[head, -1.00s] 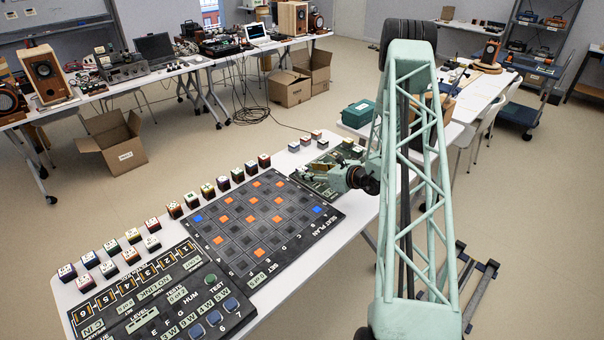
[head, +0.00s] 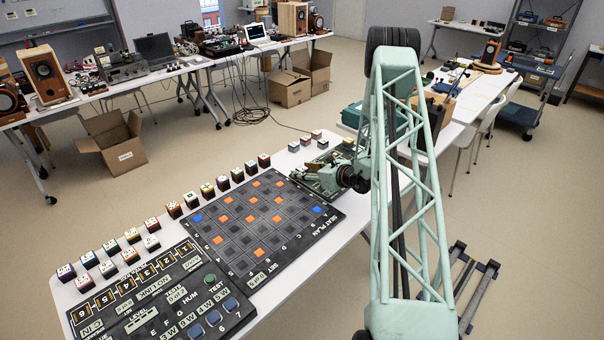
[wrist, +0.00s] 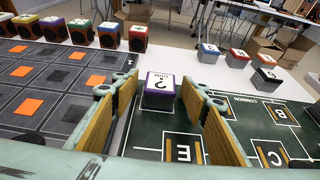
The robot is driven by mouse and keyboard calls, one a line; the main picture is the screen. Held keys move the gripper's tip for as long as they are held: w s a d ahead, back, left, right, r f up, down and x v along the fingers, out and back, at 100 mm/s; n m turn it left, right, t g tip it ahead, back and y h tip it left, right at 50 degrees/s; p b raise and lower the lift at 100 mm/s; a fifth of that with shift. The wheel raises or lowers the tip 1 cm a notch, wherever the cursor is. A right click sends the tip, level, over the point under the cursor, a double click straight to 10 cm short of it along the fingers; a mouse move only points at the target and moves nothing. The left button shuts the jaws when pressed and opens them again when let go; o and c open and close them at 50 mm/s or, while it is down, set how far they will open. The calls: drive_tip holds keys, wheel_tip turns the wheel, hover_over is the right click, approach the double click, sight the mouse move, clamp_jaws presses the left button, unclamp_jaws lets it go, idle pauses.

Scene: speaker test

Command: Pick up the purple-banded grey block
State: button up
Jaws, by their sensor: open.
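The purple-banded grey block (wrist: 159,97) shows in the wrist view with a white top marked "?" and a purple band below it. It sits upright at the far edge of a dark green board (wrist: 245,112). My gripper (wrist: 165,90) is open, with one yellow-padded finger to the left of the block and one to the right. The block appears between or just beyond the fingertips; I cannot tell the exact depth. No finger visibly touches it. In the head view my gripper (head: 322,172) is low over the small board, and I cannot make out the block clearly there.
A dark seat-plan board (head: 262,222) with orange and blue squares lies left of my gripper. A row of small blocks (head: 222,184) lines its far side. White table (wrist: 190,70) shows between the two groups.

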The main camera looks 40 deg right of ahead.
drive_tip(key=shift+w+f, duration=0.2)
drive_tip(key=shift+w, duration=0.1)
idle(0.4)
drive_tip(key=c, duration=0.9)
